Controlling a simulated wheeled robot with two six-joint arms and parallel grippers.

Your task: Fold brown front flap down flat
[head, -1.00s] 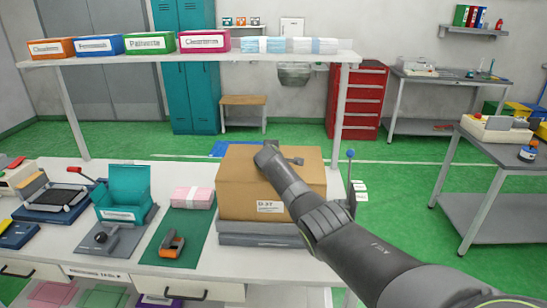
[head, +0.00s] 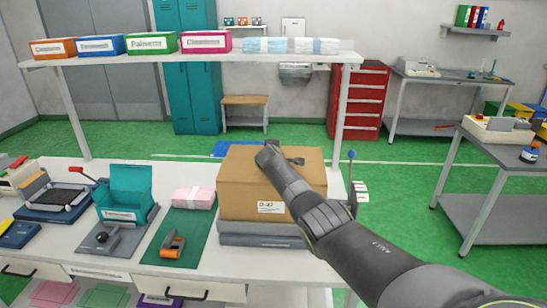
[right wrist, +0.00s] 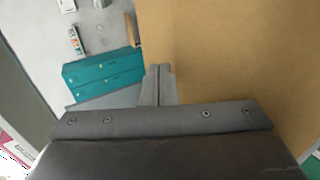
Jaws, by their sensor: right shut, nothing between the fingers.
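The brown cardboard box (head: 250,195) with a white label on its front stands on the right part of the white bench in the head view. Its top looks closed, but I cannot make out the edge of the front flap there. My right gripper (head: 272,150) is over the box top, its arm crossing the box's right front corner. In the right wrist view the fingers (right wrist: 158,85) are shut and empty. A plain brown panel (right wrist: 235,50) of the box lies close beside them on the right; I cannot tell whether they touch. My left gripper is not in view.
The box rests on a grey platform (head: 260,241). A pink-and-white stack (head: 193,197) and an orange tool (head: 172,244) lie on the green mat (head: 196,240) to its left. A teal box (head: 125,191) is further left. A white shelf (head: 190,58) spans above the bench.

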